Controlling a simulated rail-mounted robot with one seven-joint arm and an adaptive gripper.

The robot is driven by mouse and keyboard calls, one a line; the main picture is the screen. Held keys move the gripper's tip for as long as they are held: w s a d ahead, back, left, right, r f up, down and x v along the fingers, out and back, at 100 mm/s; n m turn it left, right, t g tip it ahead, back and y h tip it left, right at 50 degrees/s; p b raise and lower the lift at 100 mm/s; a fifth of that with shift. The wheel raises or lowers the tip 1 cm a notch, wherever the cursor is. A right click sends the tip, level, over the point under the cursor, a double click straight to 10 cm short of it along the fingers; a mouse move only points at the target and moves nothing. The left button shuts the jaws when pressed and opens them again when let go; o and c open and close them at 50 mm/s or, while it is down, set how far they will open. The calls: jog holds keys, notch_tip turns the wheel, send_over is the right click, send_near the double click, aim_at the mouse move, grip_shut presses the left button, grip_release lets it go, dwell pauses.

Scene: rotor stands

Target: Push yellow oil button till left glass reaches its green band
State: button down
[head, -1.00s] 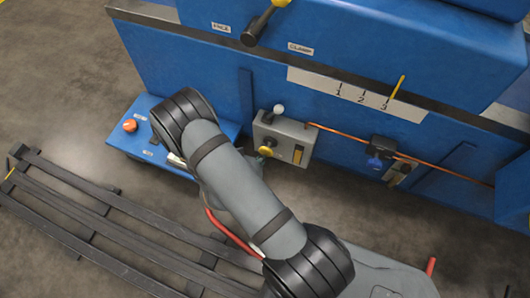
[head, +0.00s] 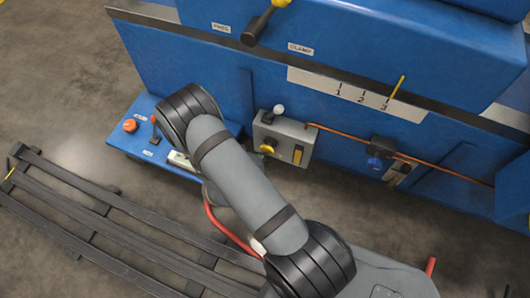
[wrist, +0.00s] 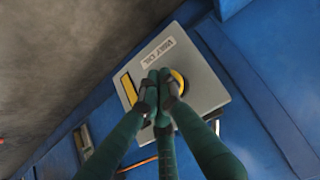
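The yellow oil button (head: 267,149) sits on the grey oil box (head: 290,132) on the blue machine's side. In the wrist view the button (wrist: 179,82) is partly covered by my fingers. The left glass (head: 298,155) is a yellow upright strip on the same box; it also shows in the wrist view (wrist: 129,89). Its level and green band are too small to tell. My gripper (wrist: 158,84) has its green fingers together, with nothing seen between them. Its tips overlap the button's edge; I cannot tell whether they touch it.
A blue button (head: 375,163) and a second glass (head: 397,174) are further right along a copper pipe (head: 345,134). A white-knobbed lever (head: 279,110) tops the box. Dark slatted rails (head: 110,232) cross the floor.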

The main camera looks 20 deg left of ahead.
jog(key=shift+w+r, duration=0.15)
jog(key=shift+w, duration=1.15)
dwell(0.8)
jog(key=shift+s, duration=1.85)
jog(key=shift+s+d+p, duration=0.1)
jog(key=shift+s+p, duration=0.4)
jog(key=shift+s, duration=2)
jog(key=shift+s+b, duration=0.35)
jog(key=shift+s, duration=1.95)
